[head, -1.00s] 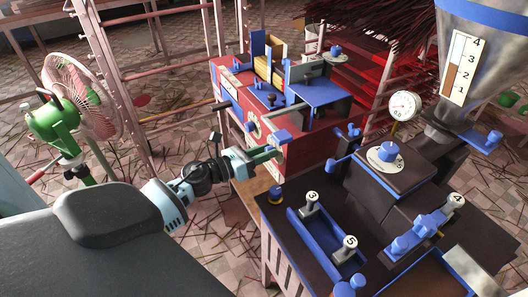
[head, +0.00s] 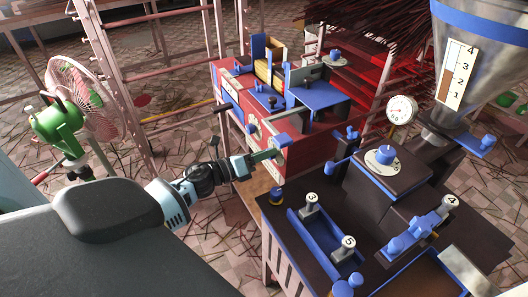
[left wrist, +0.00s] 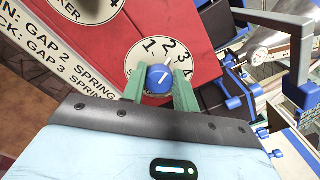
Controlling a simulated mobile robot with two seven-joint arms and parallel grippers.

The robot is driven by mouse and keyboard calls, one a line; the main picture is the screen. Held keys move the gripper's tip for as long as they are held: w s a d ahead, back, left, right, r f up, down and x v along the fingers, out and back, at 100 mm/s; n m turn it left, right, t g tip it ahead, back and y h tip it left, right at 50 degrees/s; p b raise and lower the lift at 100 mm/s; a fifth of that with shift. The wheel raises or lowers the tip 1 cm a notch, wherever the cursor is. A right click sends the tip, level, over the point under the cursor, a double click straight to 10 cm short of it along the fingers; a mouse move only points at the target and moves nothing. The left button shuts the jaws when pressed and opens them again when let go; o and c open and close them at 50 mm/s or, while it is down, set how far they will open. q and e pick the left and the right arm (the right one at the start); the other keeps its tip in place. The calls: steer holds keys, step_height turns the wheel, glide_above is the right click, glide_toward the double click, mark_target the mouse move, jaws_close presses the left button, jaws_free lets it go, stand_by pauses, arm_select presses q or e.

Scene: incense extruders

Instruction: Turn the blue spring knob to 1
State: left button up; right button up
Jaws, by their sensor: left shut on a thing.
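The blue spring knob (left wrist: 160,79) is a round knob with a short white mark, on a white dial (left wrist: 135,58) numbered 1 to 4 on a red panel. Its mark leans to the upper right in the left wrist view, away from the 1; the exact number is hard to tell. My left gripper (left wrist: 160,86) is shut on this knob, one green finger on each side. In the head view my left gripper (head: 266,155) reaches the front of the red machine (head: 308,140), and the knob is not clear there. My right gripper is not in view.
A dark machine with a blue dial knob (head: 385,154), numbered levers and a hopper (head: 480,60) stands at the right. A pressure gauge (head: 401,109) rises behind it. A green fan (head: 62,120) stands at the left. A label (left wrist: 50,50) is beside the dial.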

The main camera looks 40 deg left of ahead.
arm_select(q)
steer(key=shift+a+f+n+p, duration=0.1)
steer(key=shift+n+p, duration=0.65)
steer(key=shift+n, duration=1.55)
steer(key=shift+f+n+p, duration=0.1)
steer(key=shift+n+p, duration=0.65)
steer(key=shift+n, duration=1.55)
steer(key=o, duration=1)
steer(key=shift+c, duration=0.2)
steer(key=v, duration=0.7)
steer(key=shift+s, duration=0.4)
steer(key=shift+a, duration=0.15)
